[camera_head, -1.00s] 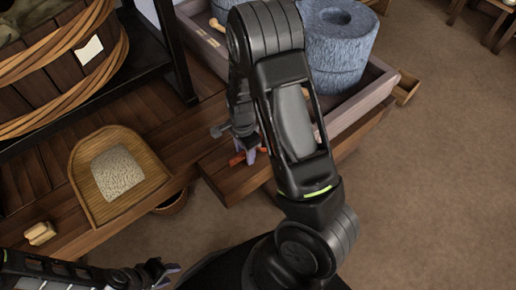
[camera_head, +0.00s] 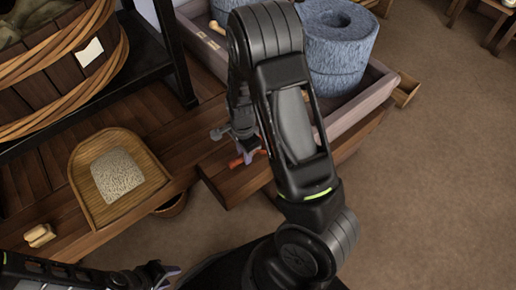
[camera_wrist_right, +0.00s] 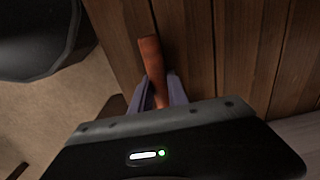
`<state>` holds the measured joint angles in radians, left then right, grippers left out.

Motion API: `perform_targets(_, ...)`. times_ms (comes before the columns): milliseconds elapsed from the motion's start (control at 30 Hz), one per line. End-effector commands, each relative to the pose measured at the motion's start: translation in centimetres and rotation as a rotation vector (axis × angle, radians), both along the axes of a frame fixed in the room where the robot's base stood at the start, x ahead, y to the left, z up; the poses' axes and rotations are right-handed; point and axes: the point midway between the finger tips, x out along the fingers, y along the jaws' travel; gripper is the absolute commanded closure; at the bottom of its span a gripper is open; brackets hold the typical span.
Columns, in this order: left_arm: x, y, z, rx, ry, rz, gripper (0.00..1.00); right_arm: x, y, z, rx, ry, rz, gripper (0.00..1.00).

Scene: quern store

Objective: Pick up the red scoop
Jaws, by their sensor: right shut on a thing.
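The red scoop (camera_wrist_right: 151,60) shows in the right wrist view as an orange-red bar running between the two purple fingers of my right gripper (camera_wrist_right: 160,92). The gripper is shut on it. In the head view, only small red parts of the scoop (camera_head: 236,163) show beside my right gripper (camera_head: 246,148), low over the wooden bench; my arm hides the rest. I cannot tell whether the scoop touches the wood. My left gripper (camera_head: 166,272) is at the bottom left of the head view, open and empty, away from the scoop.
A blue-grey quern stone (camera_head: 340,55) stands in a trough (camera_head: 372,92) behind my right arm. A wooden tub (camera_head: 95,80) stands back left.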

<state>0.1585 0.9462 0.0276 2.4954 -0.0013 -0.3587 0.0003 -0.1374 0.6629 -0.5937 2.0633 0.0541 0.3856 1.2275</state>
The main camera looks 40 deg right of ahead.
Motion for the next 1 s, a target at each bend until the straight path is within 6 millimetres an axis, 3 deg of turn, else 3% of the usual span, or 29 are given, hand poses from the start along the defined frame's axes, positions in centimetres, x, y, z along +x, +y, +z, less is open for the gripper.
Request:
perform_targets(200, 0.0, 0.0, 0.0, 0.0, 0.0, 0.0, 0.64, 0.0, 0.0, 0.0, 0.0, 0.0, 0.0, 1.0)
perform_targets(733, 0.0, 0.0, 0.1, 0.0, 0.0, 0.0, 0.64, 0.0, 0.0, 0.1, 0.0, 0.0, 0.0, 1.0)
perform_targets(867, 0.0, 0.0, 0.5, 0.0, 0.0, 0.0, 0.64, 0.1, 0.0, 1.1, 0.0, -0.002, 0.0, 1.0)
perform_targets(1000, 0.0, 0.0, 1.4, 0.0, 0.0, -0.001, 0.64, 0.1, 0.0, 3.4, 0.0, -0.003, 0.001, 1.0)
